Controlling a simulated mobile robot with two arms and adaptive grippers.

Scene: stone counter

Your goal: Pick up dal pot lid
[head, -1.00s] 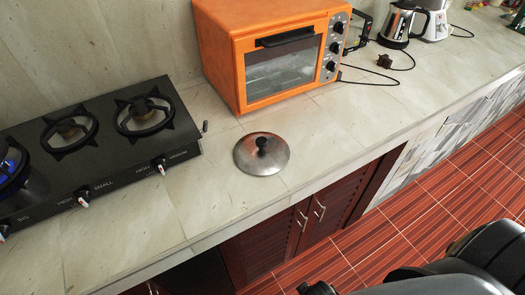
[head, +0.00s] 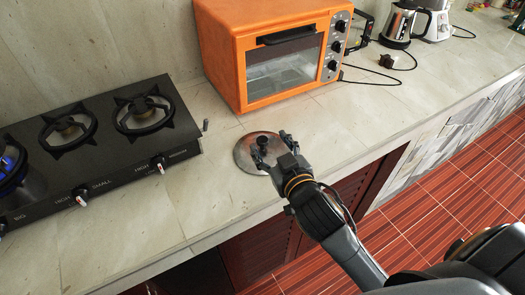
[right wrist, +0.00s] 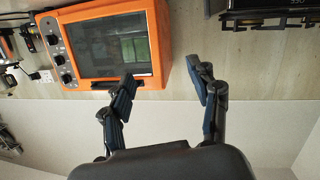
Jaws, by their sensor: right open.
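The dal pot lid (head: 243,152) is a round steel lid with a dark knob (head: 261,141). It lies flat on the counter in the head view, between the stove and the orange oven. My right gripper (head: 271,149) is open at the lid's right side, with its fingers close to the knob, and it hides part of the lid. I cannot tell whether the fingers touch it. In the right wrist view the open fingers (right wrist: 162,80) have nothing between them, and the lid does not show. My left gripper is not in view.
An orange oven (head: 226,76) stands behind the lid. A black gas stove (head: 108,167) is on the left, with a blue flame (head: 8,162) at its far left burner. A kettle (head: 397,25) stands at the back right. The counter (head: 205,200) left of the gripper is clear.

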